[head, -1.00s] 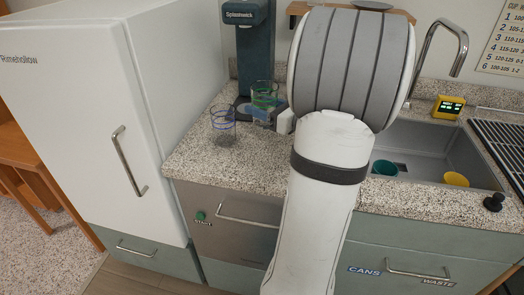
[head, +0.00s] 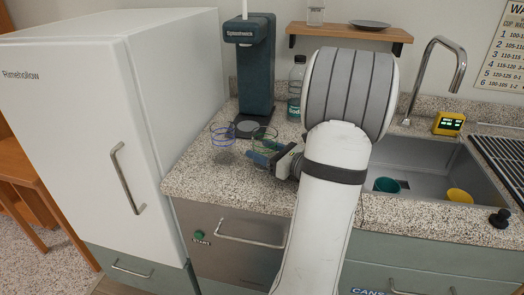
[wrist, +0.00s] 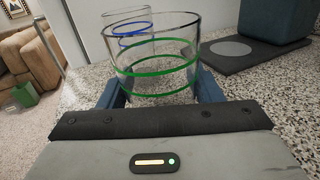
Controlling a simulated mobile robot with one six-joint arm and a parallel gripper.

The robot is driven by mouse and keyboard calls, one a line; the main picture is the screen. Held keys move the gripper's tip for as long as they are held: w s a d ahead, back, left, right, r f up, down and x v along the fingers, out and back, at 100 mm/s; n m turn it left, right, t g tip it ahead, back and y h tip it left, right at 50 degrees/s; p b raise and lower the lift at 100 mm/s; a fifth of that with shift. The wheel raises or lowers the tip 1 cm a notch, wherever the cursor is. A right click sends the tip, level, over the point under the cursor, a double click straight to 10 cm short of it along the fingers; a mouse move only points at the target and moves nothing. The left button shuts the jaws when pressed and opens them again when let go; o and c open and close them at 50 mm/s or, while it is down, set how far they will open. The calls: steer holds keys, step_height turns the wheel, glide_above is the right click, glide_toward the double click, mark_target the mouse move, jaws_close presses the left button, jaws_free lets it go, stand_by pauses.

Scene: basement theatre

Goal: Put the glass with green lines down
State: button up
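The glass with green lines (head: 265,145) is clear, with green rings, and stands upright over the front of the speckled counter, right of a blue-lined glass (head: 222,140). My gripper (head: 262,156) has its blue fingers on both sides of the green-lined glass. In the wrist view the green-lined glass (wrist: 152,70) fills the gap between the fingers (wrist: 155,95), which appear to press on it. The blue-lined glass (wrist: 128,32) shows behind it, apart or nearly so. The bottom of the green-lined glass is hidden, so I cannot tell whether it touches the counter.
A dark drink machine (head: 255,70) with a base tray stands behind the glasses. A clear bottle (head: 297,90) is right of it. The sink (head: 420,165) holds a teal cup (head: 386,186) and a yellow cup (head: 458,195). The tall white fridge (head: 130,130) borders the counter's left.

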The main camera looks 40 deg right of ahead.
steer(key=o, duration=0.5)
steer(key=shift+c, duration=0.2)
